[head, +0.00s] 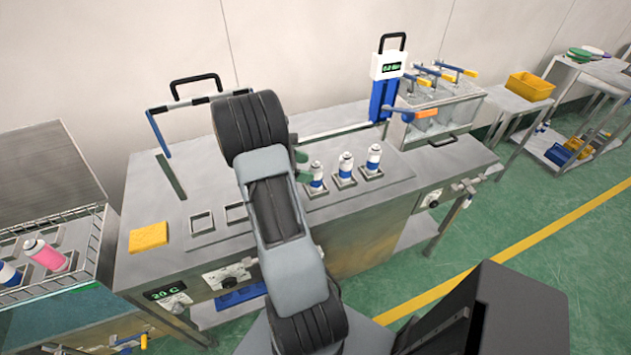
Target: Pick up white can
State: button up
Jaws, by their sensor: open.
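Three white cans with blue bands stand upright in square holders on the steel bench: a left can (317,176), a middle can (345,165) and a right can (373,159). Another white and blue can (9,274) leans in the wire basket at the far left, cut by the picture edge. My arm rises in front of the bench and hides part of it. My gripper cannot be made out; it seems hidden behind my arm. A small dark green part (302,177) shows between my arm and the left can; I cannot tell what it is.
A pink can (50,256) leans in the wire basket (85,262). A yellow sponge (148,236) and an empty square holder (201,223) are on the bench left of my arm. A blue and white device (385,82) and a clamp station (435,110) stand behind the cans.

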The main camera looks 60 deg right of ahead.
aim_at(310, 167)
jog(key=shift+p+x, duration=0.45)
jog(key=shift+x, duration=1.7)
jog(key=shift+r, duration=0.15)
jog(key=shift+c, duration=0.3)
jog(key=shift+d, duration=0.1)
jog(key=c, duration=1.2)
jog(key=shift+c, duration=0.3)
jog(key=shift+r, duration=0.1)
